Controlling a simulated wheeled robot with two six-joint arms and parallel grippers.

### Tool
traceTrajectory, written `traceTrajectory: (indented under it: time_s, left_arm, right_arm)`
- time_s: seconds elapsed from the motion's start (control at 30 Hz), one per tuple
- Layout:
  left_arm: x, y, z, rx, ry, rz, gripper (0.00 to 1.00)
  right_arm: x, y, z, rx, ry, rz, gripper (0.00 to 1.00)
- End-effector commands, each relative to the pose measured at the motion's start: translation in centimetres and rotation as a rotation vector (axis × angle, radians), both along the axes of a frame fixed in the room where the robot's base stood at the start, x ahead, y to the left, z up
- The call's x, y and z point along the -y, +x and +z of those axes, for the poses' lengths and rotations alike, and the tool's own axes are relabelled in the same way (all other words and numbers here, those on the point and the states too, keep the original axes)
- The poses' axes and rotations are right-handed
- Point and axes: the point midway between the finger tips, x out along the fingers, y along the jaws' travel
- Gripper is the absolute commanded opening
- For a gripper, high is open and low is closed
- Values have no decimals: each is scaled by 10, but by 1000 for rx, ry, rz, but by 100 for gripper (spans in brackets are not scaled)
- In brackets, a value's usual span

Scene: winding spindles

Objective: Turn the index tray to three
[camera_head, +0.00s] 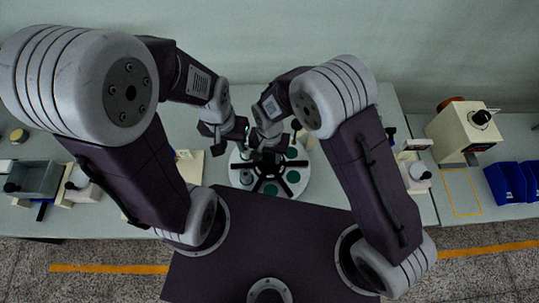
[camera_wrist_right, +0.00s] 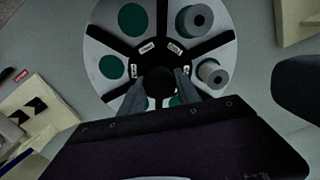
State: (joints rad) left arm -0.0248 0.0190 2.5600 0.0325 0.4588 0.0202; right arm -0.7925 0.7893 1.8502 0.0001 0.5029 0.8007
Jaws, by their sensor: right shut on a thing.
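The index tray (camera_head: 296,192) is a round white disc with black spokes, green round pads and a black hub; it also shows in the right wrist view (camera_wrist_right: 95,50). Small white labels sit around the hub, too small to read. My right gripper (camera_wrist_right: 160,88) is shut on the black centre knob (camera_wrist_right: 159,78), one finger on each side. In the head view my left gripper (camera_head: 235,136) hangs near the tray's far left side; its fingers are too small to read.
A cream machine with a black knob (camera_head: 462,132) stands at the right, beside a yellow-outlined area (camera_head: 462,192) and blue bins (camera_head: 512,182). A grey bin (camera_head: 37,178) stands at the left. A cream block with black marks (camera_wrist_right: 35,110) lies close to the tray.

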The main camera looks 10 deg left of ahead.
Motion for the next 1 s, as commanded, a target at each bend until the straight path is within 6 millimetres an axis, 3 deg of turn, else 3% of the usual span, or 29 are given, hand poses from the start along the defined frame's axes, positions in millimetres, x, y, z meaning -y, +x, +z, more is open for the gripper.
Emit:
traceTrajectory:
  time_s: [0.5,0.53,0.6,1.0]
  left_arm:
    - [0,0,1,0,0,0,36]
    - [0,0,1,0,0,0,36]
    - [0,0,1,0,0,0,36]
    - [0,0,8,0,0,0,36]
  right_arm:
    - [-1,2,2,5,5,-9,0]
    - [-1,2,2,5,5,-9,44]
    - [-1,2,2,5,4,-9,60]
    - [0,1,9,2,2,-9,60]
